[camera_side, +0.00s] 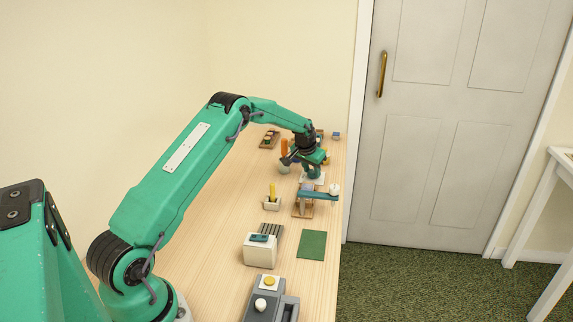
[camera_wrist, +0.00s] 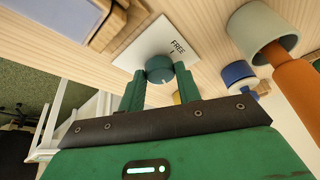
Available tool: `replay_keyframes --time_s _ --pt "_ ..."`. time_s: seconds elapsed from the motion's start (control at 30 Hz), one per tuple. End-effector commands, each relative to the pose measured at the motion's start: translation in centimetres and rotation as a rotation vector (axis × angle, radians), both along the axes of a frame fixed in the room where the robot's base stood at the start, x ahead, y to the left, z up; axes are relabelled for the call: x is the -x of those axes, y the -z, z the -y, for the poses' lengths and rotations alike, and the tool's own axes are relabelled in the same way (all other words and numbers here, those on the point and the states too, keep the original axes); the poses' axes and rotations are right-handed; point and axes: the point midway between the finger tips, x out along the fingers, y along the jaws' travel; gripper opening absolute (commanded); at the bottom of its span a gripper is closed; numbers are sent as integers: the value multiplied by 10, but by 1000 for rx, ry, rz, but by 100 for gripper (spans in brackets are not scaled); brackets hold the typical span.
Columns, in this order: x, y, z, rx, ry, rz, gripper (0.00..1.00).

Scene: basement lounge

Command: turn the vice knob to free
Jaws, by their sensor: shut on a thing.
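The vice knob (camera_wrist: 160,68) is a round teal knob on a white plate (camera_wrist: 138,46) in the wrist view. The plate bears the word FREE and a short tick beside the knob. The knob's own pointer is too unclear to read. My gripper (camera_wrist: 160,82) has its two green fingers on either side of the knob, shut on it. In the side view my gripper (camera_side: 311,163) points down over the white plate (camera_side: 318,181), and the knob is mostly hidden by it.
A grey cup (camera_wrist: 268,25) with an orange-handled thing (camera_wrist: 300,92) stands close beside the plate. A teal bar with a white ball (camera_side: 335,188) lies in front of my gripper. A white box (camera_side: 260,252) and green mat (camera_side: 312,245) are nearer. Bare tabletop (camera_side: 225,215) lies left.

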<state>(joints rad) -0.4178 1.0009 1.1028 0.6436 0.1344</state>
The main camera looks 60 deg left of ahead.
Motion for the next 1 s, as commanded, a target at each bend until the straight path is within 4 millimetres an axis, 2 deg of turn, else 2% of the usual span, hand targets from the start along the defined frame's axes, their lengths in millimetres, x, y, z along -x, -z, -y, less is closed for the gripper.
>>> replay_keyframes --time_s 0.23,0.6,0.63,0.7,1.0 --pt "-2 -2 -1 47 -124 24 11" --pt "-3 -2 1 53 -139 27 11" --pt "-3 -2 2 53 -139 27 39" --pt "-3 -2 2 54 -138 26 53" --pt "-2 -1 1 54 -138 22 55"
